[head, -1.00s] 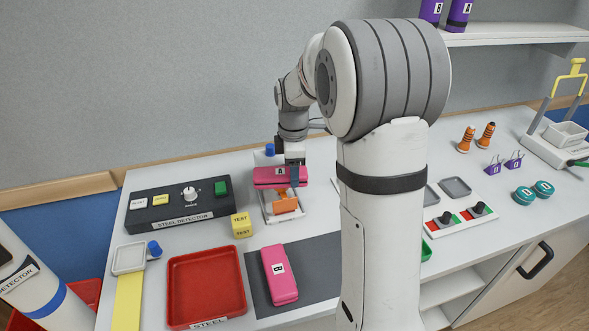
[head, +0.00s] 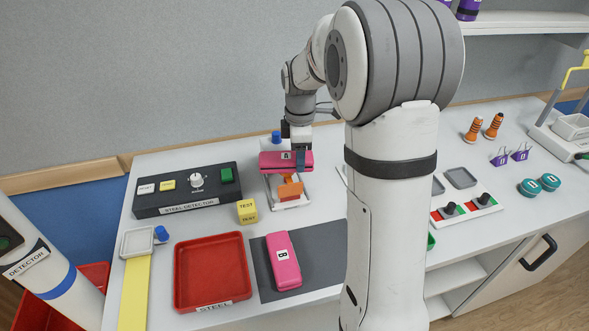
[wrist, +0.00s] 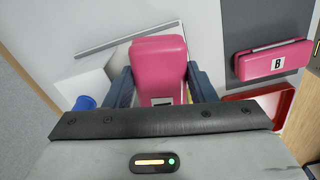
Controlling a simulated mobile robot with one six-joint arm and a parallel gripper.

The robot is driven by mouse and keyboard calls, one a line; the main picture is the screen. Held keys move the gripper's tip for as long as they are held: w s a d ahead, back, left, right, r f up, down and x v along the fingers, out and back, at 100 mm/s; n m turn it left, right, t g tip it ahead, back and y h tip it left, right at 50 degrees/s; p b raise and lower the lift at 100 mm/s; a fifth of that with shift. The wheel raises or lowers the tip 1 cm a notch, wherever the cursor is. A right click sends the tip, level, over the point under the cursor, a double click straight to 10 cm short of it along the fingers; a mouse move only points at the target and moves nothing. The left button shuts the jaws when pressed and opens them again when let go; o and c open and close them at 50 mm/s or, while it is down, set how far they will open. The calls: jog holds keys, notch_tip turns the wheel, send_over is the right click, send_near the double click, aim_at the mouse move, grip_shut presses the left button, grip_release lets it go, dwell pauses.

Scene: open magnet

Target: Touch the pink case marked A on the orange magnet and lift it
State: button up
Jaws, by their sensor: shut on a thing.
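The pink case marked A (head: 270,163) is held level over the orange magnet (head: 291,188) in the head view. The magnet sits on a pale metal stand (head: 296,205), and its top is partly hidden by the case. I cannot tell whether case and magnet touch. My gripper (head: 300,160) is shut on the case from above. In the wrist view, the pink case (wrist: 158,60) lies between the two dark fingers of my gripper (wrist: 161,88), with its label mostly hidden by the gripper body.
Pink case B (head: 288,268) lies on a dark mat (head: 262,285). Left of it are the red STEEL tray (head: 212,272), the yellow TEST cube (head: 247,212) and the steel detector box (head: 160,200). My arm hides the bench's middle right.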

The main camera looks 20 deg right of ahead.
dwell(0.8)
jog(key=shift+r+p, duration=2.35)
jog(key=shift+r, duration=0.9)
